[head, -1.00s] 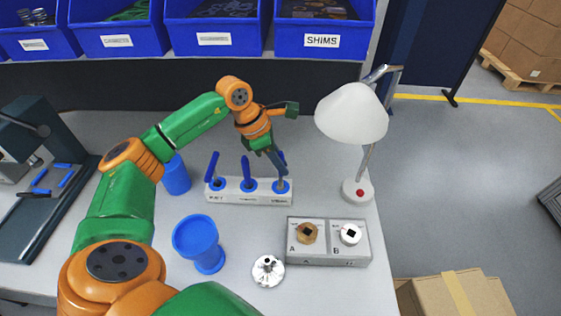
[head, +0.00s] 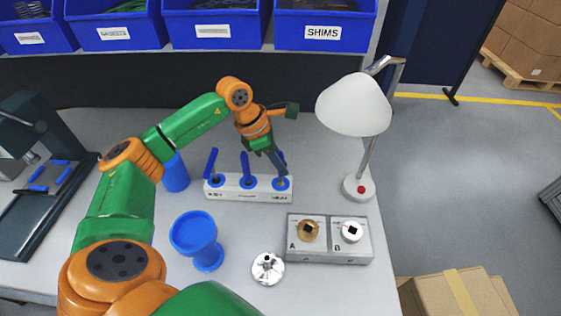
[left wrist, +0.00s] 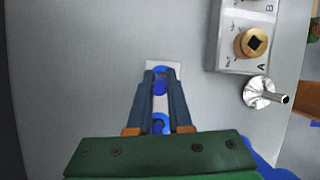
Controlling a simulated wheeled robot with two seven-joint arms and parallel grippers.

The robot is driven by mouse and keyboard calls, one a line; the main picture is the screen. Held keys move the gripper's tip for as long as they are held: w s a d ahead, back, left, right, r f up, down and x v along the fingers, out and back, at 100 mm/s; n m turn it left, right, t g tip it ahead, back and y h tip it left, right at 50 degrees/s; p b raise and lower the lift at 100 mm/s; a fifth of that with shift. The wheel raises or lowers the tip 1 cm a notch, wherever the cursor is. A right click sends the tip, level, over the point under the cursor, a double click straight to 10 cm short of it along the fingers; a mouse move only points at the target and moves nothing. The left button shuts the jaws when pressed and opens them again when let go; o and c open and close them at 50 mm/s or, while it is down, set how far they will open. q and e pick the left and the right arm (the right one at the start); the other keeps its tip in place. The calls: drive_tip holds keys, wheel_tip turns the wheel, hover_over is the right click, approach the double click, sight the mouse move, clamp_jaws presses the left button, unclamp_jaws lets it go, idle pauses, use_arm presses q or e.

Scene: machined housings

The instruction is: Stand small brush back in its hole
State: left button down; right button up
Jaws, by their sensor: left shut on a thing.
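A white holder block (head: 228,194) stands on the bench with three blue-ringed holes in a row. Blue-handled brushes stand in the left hole (head: 211,163) and the middle hole (head: 246,168). My left gripper (head: 281,176) points down over the right hole, shut on the small brush (head: 283,157), whose blue handle shows partly behind the fingers. The brush's lower end is hidden, so I cannot tell how deep it sits. In the left wrist view the fingers (left wrist: 160,80) reach over the holder (left wrist: 163,65), with blue between them. My right gripper is out of view.
A white lamp (head: 353,106) stands right of the holder. In front are a grey A/B block (head: 328,246), a silver flanged part (head: 267,268) and a blue cup (head: 197,237). Another blue cup (head: 175,175) stands left of the holder. Blue bins (head: 212,30) line the back.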

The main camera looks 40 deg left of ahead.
use_arm(q)
drive_tip(key=shift+f+b, duration=0.65)
drive_tip(key=shift+f, duration=0.15)
idle(0.4)
drive_tip(key=c, duration=0.8)
unclamp_jaws()
drive_tip(key=shift+o, duration=0.2)
drive_tip(key=b+v, duration=0.1)
drive_tip(key=v, duration=0.6)
